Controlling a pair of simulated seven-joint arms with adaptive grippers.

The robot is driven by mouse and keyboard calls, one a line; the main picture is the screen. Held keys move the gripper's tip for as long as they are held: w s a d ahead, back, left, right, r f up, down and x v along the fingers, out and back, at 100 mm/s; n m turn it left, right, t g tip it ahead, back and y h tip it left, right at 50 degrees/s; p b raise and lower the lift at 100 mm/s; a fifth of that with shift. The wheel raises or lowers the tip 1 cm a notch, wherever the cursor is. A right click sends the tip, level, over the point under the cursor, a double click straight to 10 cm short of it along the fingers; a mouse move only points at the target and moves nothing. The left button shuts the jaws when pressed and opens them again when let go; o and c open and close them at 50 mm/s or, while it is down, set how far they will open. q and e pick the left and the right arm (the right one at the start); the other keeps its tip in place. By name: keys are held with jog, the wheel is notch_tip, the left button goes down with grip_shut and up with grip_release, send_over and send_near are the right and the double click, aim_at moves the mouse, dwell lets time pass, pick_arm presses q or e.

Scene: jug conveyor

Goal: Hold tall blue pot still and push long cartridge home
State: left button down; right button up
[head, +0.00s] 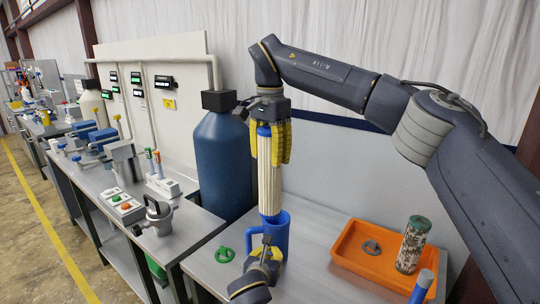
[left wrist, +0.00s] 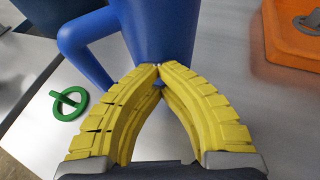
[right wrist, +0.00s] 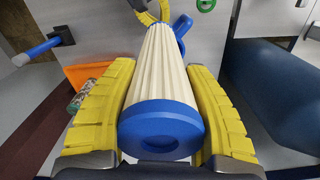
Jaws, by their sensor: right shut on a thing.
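The tall blue pot (head: 280,238) stands on the grey bench; its handle and lower wall show in the left wrist view (left wrist: 150,35). The long cartridge (head: 269,185), cream and ribbed with blue ends, stands upright with its lower end inside the pot's mouth. My right gripper (head: 270,160) is shut around the cartridge's upper part; its blue end cap (right wrist: 162,130) fills the near part of the right wrist view. My left gripper (left wrist: 158,68) is low beside the pot, its yellow fingertips together in front of the pot's wall. Whether they touch it I cannot tell.
An orange tray (head: 345,261) on the right holds a dirty cartridge (head: 413,245) and a grey ring part (head: 371,247). A blue-handled tool (head: 421,287) is at the front right. A green ring (head: 225,254) lies left of the pot. A large blue tank (head: 222,165) stands behind.

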pick_arm(q)
jog(key=shift+f, duration=0.35)
dwell(0.4)
jog(key=c, duration=2.1)
grip_release()
jog(key=shift+c, duration=0.2)
jog(key=o, duration=0.4)
jog(key=v, duration=1.2)
jog(key=shift+r, duration=0.1)
